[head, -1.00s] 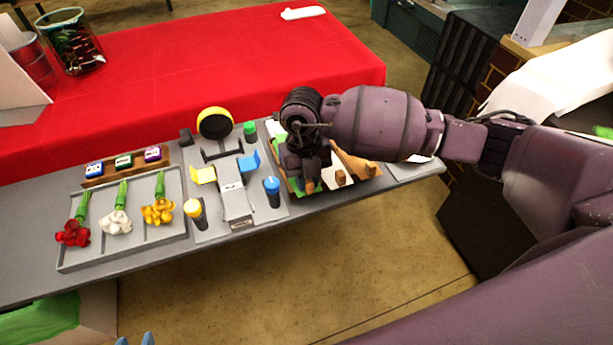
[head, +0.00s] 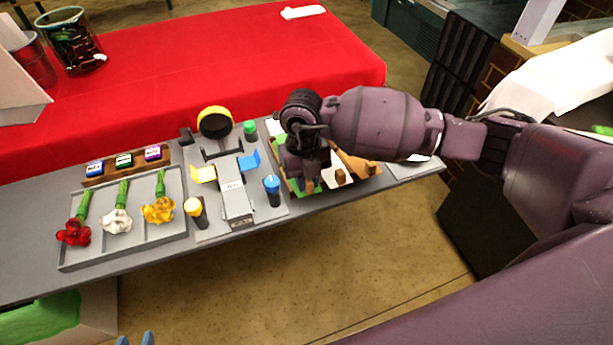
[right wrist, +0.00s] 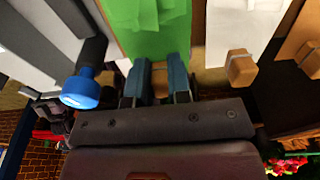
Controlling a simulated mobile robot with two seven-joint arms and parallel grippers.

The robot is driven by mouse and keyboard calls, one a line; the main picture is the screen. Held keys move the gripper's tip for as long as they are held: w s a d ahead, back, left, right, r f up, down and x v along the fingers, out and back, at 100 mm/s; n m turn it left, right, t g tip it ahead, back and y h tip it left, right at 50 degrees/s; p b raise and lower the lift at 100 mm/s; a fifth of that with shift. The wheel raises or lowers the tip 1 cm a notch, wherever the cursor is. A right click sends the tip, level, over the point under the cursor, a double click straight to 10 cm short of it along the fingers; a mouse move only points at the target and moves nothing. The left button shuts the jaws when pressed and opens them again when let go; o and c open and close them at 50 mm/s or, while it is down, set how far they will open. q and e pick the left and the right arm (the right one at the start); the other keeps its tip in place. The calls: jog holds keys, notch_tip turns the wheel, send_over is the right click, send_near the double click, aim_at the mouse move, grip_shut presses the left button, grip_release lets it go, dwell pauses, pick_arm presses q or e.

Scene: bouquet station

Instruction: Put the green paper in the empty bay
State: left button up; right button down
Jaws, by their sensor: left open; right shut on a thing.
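The green paper (right wrist: 150,38) lies below my right gripper in the right wrist view, with a small wooden block at its near end. My right gripper (right wrist: 160,82) is shut on that block, its blue-grey fingers on either side. In the head view my right gripper (head: 311,186) is over the paper tray and hides most of the green paper. Two blue fingertips of my left gripper (head: 137,340) show at the bottom edge, apart and empty. I cannot make out the empty bay.
White paper (right wrist: 236,30) with a wooden block (right wrist: 242,67) and brown paper (head: 358,166) lie beside the green one. A blue-capped cylinder (head: 272,190) stands close left of the gripper. A flower tray (head: 75,262) holds red, white and yellow flowers. The red table (head: 220,60) is mostly clear.

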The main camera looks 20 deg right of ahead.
jog(key=c, duration=0.6)
grip_release()
jog(key=shift+r+p, duration=2.35)
jog(key=shift+r, duration=1.2)
